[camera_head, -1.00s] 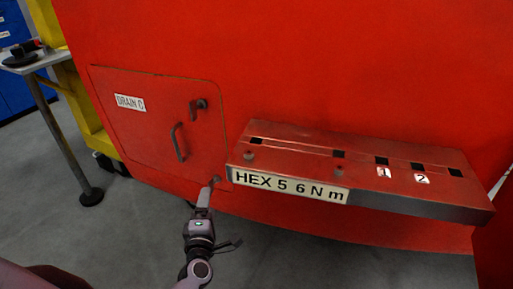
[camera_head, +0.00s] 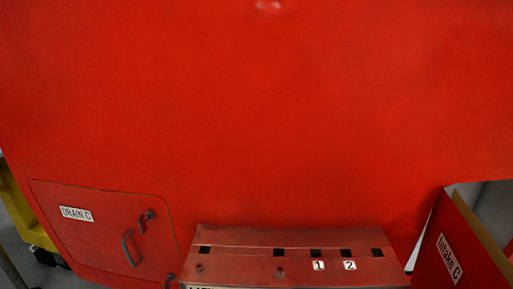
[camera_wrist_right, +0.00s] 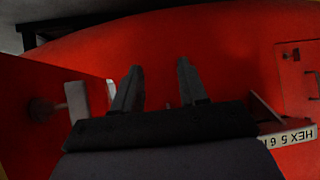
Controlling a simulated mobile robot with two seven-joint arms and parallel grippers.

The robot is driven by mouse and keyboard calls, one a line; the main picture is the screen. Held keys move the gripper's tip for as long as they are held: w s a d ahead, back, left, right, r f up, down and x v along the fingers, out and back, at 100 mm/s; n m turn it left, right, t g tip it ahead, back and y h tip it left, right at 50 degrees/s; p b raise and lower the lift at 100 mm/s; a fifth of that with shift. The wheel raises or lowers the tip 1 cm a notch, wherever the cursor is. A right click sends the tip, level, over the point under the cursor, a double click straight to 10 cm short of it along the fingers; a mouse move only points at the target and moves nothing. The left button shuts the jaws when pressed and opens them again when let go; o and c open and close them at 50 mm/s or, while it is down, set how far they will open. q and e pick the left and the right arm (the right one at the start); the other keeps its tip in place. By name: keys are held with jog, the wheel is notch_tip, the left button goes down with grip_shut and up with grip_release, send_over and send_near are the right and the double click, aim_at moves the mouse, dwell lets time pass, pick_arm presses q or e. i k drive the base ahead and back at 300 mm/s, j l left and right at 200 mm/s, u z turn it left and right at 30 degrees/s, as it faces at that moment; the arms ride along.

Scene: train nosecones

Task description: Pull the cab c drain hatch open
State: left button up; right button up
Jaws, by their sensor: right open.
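The cab C drain hatch (camera_head: 95,225), labelled DRAIN C, is at the lower left of the head view. It lies flush in the red nosecone and looks shut. Its curved handle (camera_head: 130,249) and a latch (camera_head: 147,218) are on its right part. A dark fitting (camera_head: 170,280) shows near its lower right corner, partly cut off. In the upside-down right wrist view, part of the hatch (camera_wrist_right: 292,70) shows at the right edge. My right gripper (camera_wrist_right: 157,80) is open and empty, apart from the hatch. My left gripper is out of view.
A red slotted ledge (camera_head: 290,265) sticks out right of the hatch, with labels 1 and 2. An open panel marked Intake C (camera_head: 449,258) stands at the lower right. A yellow structure (camera_head: 25,215) stands at the left edge.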

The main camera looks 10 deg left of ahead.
aim_at(100, 229)
jog(key=u, duration=1.35)
